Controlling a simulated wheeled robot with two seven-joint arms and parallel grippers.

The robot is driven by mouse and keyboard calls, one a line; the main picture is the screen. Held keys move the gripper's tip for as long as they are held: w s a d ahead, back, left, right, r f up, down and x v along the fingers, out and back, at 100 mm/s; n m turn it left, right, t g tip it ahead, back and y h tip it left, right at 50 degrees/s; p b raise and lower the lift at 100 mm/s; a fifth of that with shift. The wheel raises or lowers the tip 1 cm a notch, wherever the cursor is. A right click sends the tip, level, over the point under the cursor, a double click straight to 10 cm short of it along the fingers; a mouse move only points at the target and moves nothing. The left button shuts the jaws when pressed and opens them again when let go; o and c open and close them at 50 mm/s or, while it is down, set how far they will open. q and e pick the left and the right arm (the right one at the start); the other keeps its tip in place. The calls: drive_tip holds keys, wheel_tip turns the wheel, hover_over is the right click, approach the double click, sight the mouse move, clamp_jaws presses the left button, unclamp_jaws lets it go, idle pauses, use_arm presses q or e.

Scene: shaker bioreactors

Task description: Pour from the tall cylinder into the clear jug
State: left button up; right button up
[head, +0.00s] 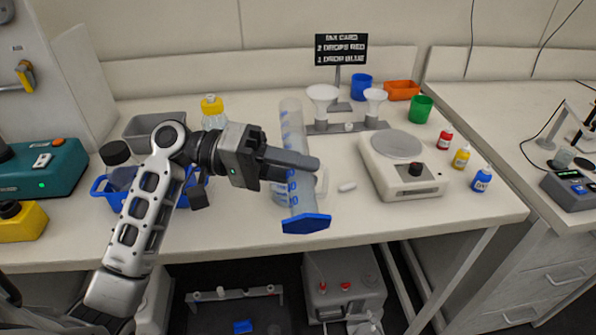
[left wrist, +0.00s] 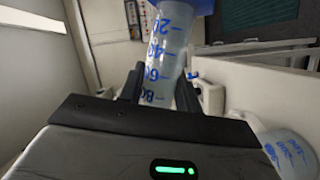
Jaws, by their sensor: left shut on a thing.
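My left gripper (head: 290,165) is shut around the tall cylinder (head: 293,130), a clear tube with blue marks and a blue foot (head: 306,223). The cylinder is held near upright with a slight tilt, its foot toward the table's front edge and seemingly clear of the tabletop. The left wrist view shows the marked tube (left wrist: 166,62) beyond the jaws. The clear jug (head: 279,189) stands behind the cylinder, mostly hidden by it and the gripper. A clear vessel with blue marks, likely the jug, shows in the left wrist view (left wrist: 288,152). I cannot tell the liquid level.
A funnel rack (head: 345,127) is behind. Dropper bottles (head: 461,157) stand at right. A blue basket (head: 106,191) and a yellow-capped bottle (head: 213,112) are left.

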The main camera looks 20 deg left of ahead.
sight(296, 139)
use_arm(q)
drive_tip(key=shift+r, duration=0.15)
drive_tip(key=shift+w+a+r+n, duration=0.1)
drive_tip(key=shift+a+r+n, duration=0.05)
drive_tip(key=shift+r+n, duration=0.45)
drive_tip(key=shift+r+n, duration=0.15)
drive_tip(key=shift+n, duration=0.15)
drive_tip(key=shift+r+n, duration=0.4)
drive_tip(key=shift+n, duration=0.1)
drive_tip(key=shift+r, duration=0.15)
idle(0.5)
drive_tip(key=shift+w+r+n+h, duration=0.1)
drive_tip(key=shift+r+n+h, duration=0.2)
drive_tip(key=shift+n, duration=0.1)
drive_tip(key=shift+a+r+n, duration=0.1)
drive_tip(key=shift+r+n, duration=0.25)
drive_tip(key=shift+n, duration=0.05)
drive_tip(key=shift+w+r, duration=0.1)
drive_tip(key=shift+r, duration=0.15)
